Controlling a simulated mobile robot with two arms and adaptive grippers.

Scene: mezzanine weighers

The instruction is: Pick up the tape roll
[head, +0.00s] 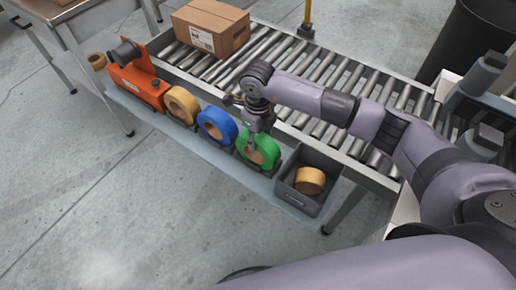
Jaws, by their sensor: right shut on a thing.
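Several tape rolls stand in a row on a grey shelf (235,173) along the front of the conveyor. They are a tan roll (183,104), a blue roll (216,126) and a green roll (273,149). My right gripper (252,145) reaches down from above and is shut on the green roll at its rim. The green roll is upright and appears still at shelf level; whether it touches the shelf is hard to tell. Another tan roll (311,178) lies in a dark bin (296,204) just right of it. My left gripper is out of view.
An orange tape dispenser (135,86) stands at the left end of the shelf. A cardboard box (211,27) sits on the roller conveyor (325,63). A metal table stands at upper left, a black barrel (470,45) at upper right. The floor in front is clear.

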